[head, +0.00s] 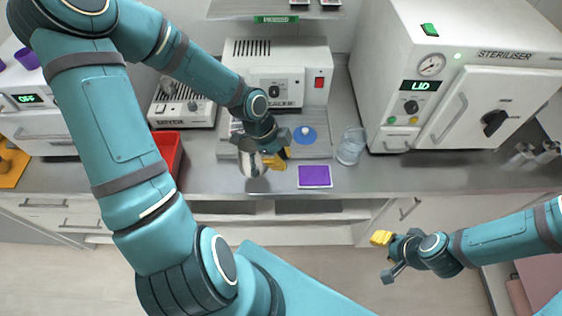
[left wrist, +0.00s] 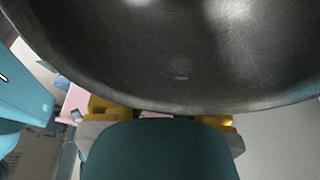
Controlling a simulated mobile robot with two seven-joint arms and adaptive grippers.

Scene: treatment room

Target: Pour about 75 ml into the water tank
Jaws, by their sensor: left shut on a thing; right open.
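My left gripper (head: 276,160) is shut on a shiny metal vessel (head: 251,166) and holds it over the front of the counter, left of the purple mat. In the left wrist view the vessel's curved steel wall (left wrist: 180,55) fills the top, with yellow fingers below it. Its contents are hidden. The white steriliser (head: 478,95) stands at the right with its display reading "LID"; I cannot make out a water tank opening for sure. A clear glass container (head: 351,147) stands left of it. My right gripper (head: 387,257) is open and empty, low in front of the counter.
A white machine (head: 290,62) stands behind my left gripper, with a blue disc (head: 304,135) in front of it. A purple mat (head: 314,176) lies at the counter's front edge. A red bin (head: 168,148) is at the left. Counter right of the mat is clear.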

